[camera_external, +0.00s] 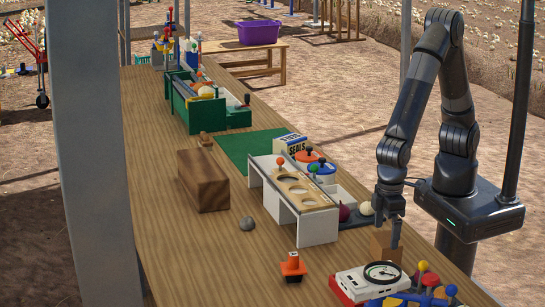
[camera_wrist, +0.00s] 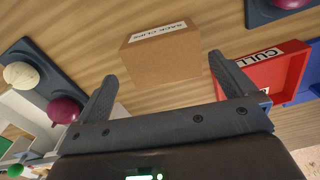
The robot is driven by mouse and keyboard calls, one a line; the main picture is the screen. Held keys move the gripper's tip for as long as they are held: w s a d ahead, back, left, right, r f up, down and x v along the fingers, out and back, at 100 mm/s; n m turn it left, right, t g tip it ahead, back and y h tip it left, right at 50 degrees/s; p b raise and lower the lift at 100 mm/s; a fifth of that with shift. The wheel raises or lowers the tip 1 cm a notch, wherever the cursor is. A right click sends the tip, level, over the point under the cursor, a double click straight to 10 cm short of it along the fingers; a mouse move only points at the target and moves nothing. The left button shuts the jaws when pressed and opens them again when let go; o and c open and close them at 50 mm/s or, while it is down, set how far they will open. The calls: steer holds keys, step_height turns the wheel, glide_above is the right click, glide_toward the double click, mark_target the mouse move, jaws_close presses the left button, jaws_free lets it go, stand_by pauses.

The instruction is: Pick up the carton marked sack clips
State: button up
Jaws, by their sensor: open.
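The carton marked sack clips (camera_wrist: 160,62) is a brown cardboard box with a white label on its upper edge. In the wrist view it sits on the wooden bench just beyond my fingertips, between the lines of the two fingers. In the external view the carton (camera_external: 381,245) stands below my gripper (camera_external: 391,218), partly covered by it. My gripper also shows in the wrist view (camera_wrist: 163,68), with its fingers spread apart and nothing held between them. Whether a finger touches the carton cannot be told.
A red tray labelled CULL (camera_wrist: 262,82) lies close to the right finger. A white gauge device (camera_external: 372,280) stands in front of the carton. A white stand with round holes (camera_external: 300,205) is further left.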

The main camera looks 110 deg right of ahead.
mark_target(387, 239)
steer(key=f, duration=0.5)
steer(key=shift+a, duration=0.25)
steer(key=shift+c, duration=0.2)
steer(key=c, duration=0.9)
